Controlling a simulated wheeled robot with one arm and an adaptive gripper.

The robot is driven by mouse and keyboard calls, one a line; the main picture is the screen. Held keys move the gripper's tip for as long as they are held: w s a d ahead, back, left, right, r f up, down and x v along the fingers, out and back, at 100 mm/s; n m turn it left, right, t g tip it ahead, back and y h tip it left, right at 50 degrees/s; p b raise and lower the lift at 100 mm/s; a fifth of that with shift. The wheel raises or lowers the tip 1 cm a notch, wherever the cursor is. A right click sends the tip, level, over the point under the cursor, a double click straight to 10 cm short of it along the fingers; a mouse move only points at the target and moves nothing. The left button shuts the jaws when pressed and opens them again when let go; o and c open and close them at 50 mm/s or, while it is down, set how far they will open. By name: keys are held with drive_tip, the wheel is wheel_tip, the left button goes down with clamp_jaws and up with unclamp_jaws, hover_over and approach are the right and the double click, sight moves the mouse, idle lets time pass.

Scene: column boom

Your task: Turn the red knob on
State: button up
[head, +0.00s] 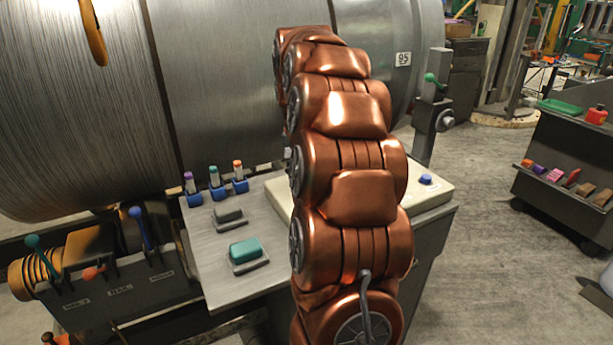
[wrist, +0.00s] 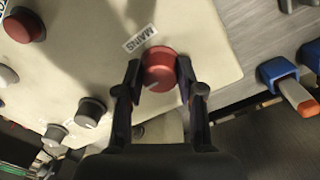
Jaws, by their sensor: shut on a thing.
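The red knob (wrist: 159,69) sits on a cream panel under a label reading "MAINS" in the wrist view. It has a pale pointer mark on its face. My gripper (wrist: 160,80) is shut on the red knob, with one dark finger on each side of it. In the head view my copper arm covers the middle of the panel, so the knob and gripper are hidden there.
The cream panel (head: 432,195) also carries a second red knob (wrist: 25,25), grey knobs (wrist: 91,112) and a blue button (head: 425,179). Coloured switches (head: 215,176) and a teal block (head: 245,250) are on the grey console to the left. A large metal drum (head: 210,80) stands behind.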

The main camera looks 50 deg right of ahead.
idle(0.4)
drive_tip(key=o, duration=0.8)
drive_tip(key=shift+d, duration=0.1)
drive_tip(key=o, duration=0.3)
drive_tip(key=shift+o, duration=0.2)
drive_tip(key=shift+s+d, duration=0.1)
wheel_tip(320, 180, up, 5)
drive_tip(key=shift+d+r, duration=0.1)
drive_tip(key=shift+a+r, duration=0.2)
drive_tip(key=shift+r, duration=1)
drive_tip(key=shift+d, duration=0.1)
